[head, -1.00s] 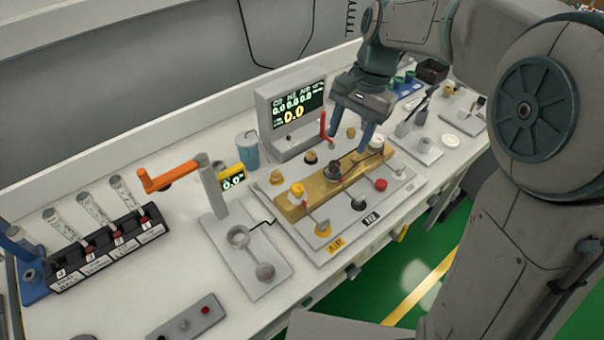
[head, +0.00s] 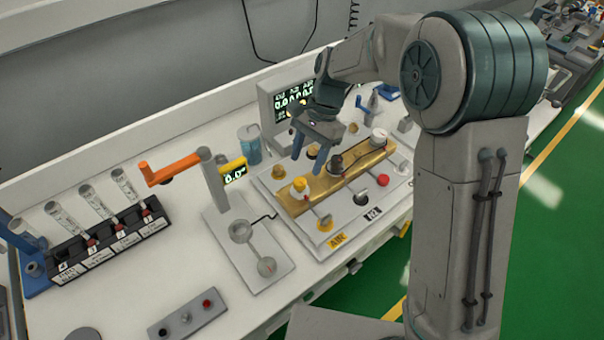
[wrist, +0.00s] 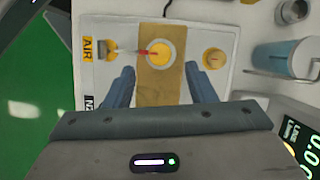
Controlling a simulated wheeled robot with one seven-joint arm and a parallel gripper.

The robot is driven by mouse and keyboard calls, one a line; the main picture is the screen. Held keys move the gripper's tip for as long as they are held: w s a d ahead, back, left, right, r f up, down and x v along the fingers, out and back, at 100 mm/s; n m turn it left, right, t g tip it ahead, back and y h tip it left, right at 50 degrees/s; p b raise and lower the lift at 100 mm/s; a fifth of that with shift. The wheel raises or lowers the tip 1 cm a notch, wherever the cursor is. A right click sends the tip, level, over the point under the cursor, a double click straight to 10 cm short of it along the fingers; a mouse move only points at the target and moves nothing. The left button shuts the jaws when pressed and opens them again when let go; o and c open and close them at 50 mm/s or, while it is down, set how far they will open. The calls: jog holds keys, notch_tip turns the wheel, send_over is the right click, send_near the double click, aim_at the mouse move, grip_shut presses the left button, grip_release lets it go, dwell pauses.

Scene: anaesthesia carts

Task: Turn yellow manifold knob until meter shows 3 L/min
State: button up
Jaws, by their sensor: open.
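The yellow knob (head: 300,185) sits on the brass manifold block (head: 317,185), in line with the yellow AIR label (head: 338,240). In the wrist view the yellow knob (wrist: 160,54), with a red mark on it, lies just beyond and between the fingertips. My gripper (head: 308,162) is open and empty, pointing down above the manifold near the yellow knob, apart from it. Its two blue fingers also show in the wrist view (wrist: 158,72). The meter screen (head: 286,101) behind is partly covered by my gripper; the digits that show are zeros.
A dark knob (head: 335,164) and a white knob (head: 379,136) stand further along the block. A vial rack (head: 105,238) is at far left.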

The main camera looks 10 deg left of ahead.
aim_at(300, 181)
jog(key=x, duration=0.5)
jog(key=shift+s+a+f, duration=0.1)
jog(key=shift+s+f, duration=0.05)
jog(key=shift+f, duration=0.15)
jog(key=c, duration=1)
